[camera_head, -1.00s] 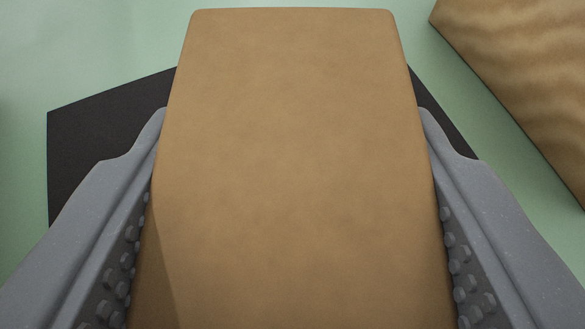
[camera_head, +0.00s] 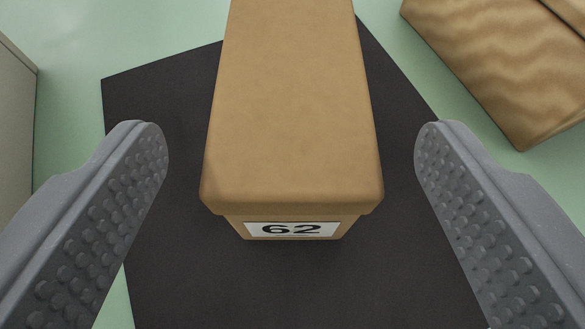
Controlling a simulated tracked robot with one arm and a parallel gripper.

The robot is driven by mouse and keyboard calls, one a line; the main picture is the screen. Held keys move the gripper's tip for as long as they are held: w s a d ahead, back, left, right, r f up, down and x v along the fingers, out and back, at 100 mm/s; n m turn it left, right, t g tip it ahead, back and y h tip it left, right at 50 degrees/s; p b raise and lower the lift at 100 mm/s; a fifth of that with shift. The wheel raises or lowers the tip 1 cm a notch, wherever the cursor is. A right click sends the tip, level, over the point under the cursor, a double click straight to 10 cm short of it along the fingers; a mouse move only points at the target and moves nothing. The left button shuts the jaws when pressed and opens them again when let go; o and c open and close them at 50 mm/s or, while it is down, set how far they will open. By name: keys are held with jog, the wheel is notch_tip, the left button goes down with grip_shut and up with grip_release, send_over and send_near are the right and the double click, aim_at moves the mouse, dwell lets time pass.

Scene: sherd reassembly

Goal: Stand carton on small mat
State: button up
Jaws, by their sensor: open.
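The carton (camera_head: 292,110) is a tan box with a lid, and a white label reading 62 is on its near face. It stands upright on the small mat (camera_head: 180,270), which is black, with bare mat visible on both sides and in front. The carton's far end is cut off by the top of the picture. My gripper (camera_head: 292,150) is open wide. One finger is left of the carton and one is right of it, both clear of its sides with gaps between.
Another brown box (camera_head: 500,65) with a wavy pattern lies at the upper right, off the mat. A grey-beige block or cabinet (camera_head: 15,130) stands at the left edge. The surface around the mat is pale green.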

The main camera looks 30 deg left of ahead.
jog(key=shift+v, duration=2.85)
jog(key=w+d+r+m+t+h, duration=0.1)
jog(key=w+d+r, duration=0.3)
jog(key=r, duration=0.6)
jog(key=w+d+r+m+t, duration=0.15)
jog(key=d+r, duration=0.35)
jog(key=r, duration=0.5)
jog(key=w+d+r+m+h, duration=0.1)
jog(key=w+d+r, duration=0.3)
jog(key=r, duration=0.7)
jog(key=s+d+r+h, duration=0.1)
jog(key=s+d+r, duration=0.3)
jog(key=d+r, duration=0.2)
jog(key=s+d+r+m+t+h, duration=0.1)
jog(key=s+d+r, duration=0.4)
jog(key=r, duration=0.5)
jog(key=s+d+r+m+h, duration=0.1)
jog(key=s+d+r, duration=0.4)
jog(key=d+r, duration=0.3)
jog(key=shift+d+r+h, duration=0.35)
jog(key=shift+r+h, duration=0.05)
jog(key=shift+t, duration=0.25)
